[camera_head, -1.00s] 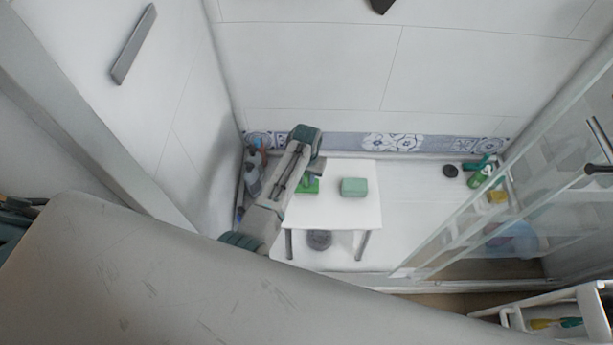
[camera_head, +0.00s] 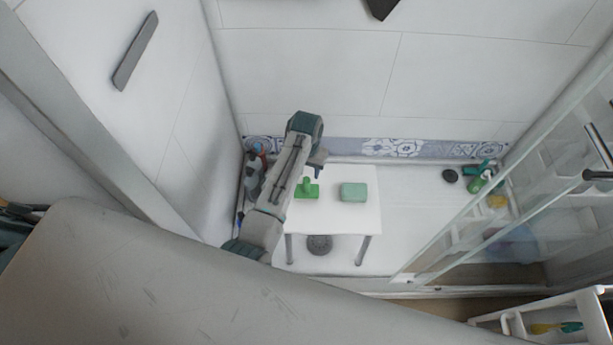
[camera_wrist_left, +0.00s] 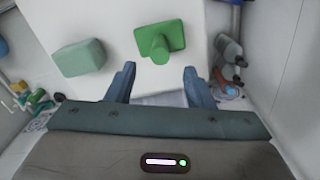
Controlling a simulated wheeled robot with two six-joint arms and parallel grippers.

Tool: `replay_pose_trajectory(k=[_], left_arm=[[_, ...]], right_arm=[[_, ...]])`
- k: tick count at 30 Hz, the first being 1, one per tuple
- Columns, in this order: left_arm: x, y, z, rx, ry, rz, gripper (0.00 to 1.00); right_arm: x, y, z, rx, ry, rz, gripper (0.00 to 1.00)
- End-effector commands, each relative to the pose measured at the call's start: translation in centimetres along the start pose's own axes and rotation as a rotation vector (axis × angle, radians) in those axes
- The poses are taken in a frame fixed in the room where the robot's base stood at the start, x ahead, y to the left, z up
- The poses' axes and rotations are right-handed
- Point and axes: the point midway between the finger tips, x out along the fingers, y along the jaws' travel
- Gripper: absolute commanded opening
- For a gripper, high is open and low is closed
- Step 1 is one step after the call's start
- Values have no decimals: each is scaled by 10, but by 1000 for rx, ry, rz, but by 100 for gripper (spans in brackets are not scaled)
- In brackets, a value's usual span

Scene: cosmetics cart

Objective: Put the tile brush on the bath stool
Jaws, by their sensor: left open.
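The green tile brush (camera_head: 307,190) lies on the white top of the bath stool (camera_head: 340,218), on its left part, with its handle sticking up. It also shows in the left wrist view (camera_wrist_left: 160,42). My left gripper (camera_head: 320,162) is above the left back part of the stool, partly hidden by its own wrist. In the left wrist view its two blue-grey fingers (camera_wrist_left: 160,80) are spread apart with nothing between them, and the brush is just beyond the tips, apart from them. My right gripper is not in view.
A pale green block (camera_head: 354,192) sits on the stool right of the brush. Bottles (camera_head: 254,175) stand in the left corner. A glass panel (camera_head: 500,190) is at the right, with a green bottle (camera_head: 477,184) behind. A round drain (camera_head: 319,243) lies under the stool.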

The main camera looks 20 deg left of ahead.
Motion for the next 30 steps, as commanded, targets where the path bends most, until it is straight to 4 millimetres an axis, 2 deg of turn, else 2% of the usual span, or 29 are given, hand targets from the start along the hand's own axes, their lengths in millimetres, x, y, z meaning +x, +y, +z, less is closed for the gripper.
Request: replay_pose_trajectory(k=[3,9,30], left_arm=[[-24,0,-1,0,3,0,48],[-46,0,-1,0,2,-1,48],[-50,0,0,0,0,-1,48]], right_arm=[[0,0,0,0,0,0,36],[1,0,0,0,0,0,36],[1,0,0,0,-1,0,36]])
